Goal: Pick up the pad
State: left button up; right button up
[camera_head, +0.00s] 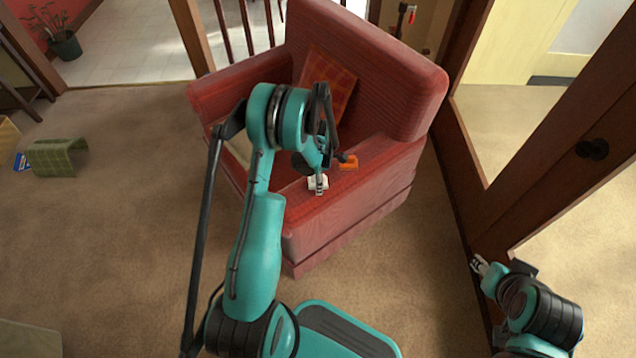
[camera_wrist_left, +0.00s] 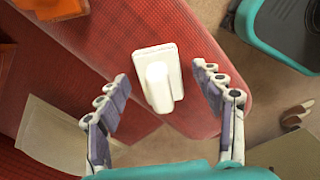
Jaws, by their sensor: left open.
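A white block-like object (camera_wrist_left: 158,72), which looks like the pad, lies on the red armrest of the armchair. In the head view the white object (camera_head: 317,184) shows just below my left gripper (camera_head: 325,172), partly covered by it. In the left wrist view my left gripper (camera_wrist_left: 162,84) is open, with one finger on each side of the white object. I see a gap on both sides, and nothing is held. My right gripper (camera_head: 478,265) is low at the right, by the wooden door frame, far from the armrest; its jaws are too small to read.
The red armchair (camera_head: 395,85) holds a patterned orange cushion (camera_head: 328,82). An orange object (camera_head: 348,163) lies on the armrest close by the white one. A green box-like item (camera_head: 58,158) is on the carpet at left. A wooden door (camera_head: 560,150) stands at right.

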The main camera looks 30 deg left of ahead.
pick_arm(q)
jog(key=c, duration=1.3)
jog(key=shift+o, duration=0.2)
jog(key=shift+r, duration=0.15)
notch_tip(320, 180, up, 4)
jog(key=shift+r+p, duration=0.1)
jog(key=shift+p, duration=1.1)
jog(key=s+d+r+p, duration=0.3)
jog(key=d+r, duration=0.3)
jog(key=d, duration=0.5)
jog(key=shift+d+r+p, duration=0.2)
jog(key=shift+r+p, duration=0.15)
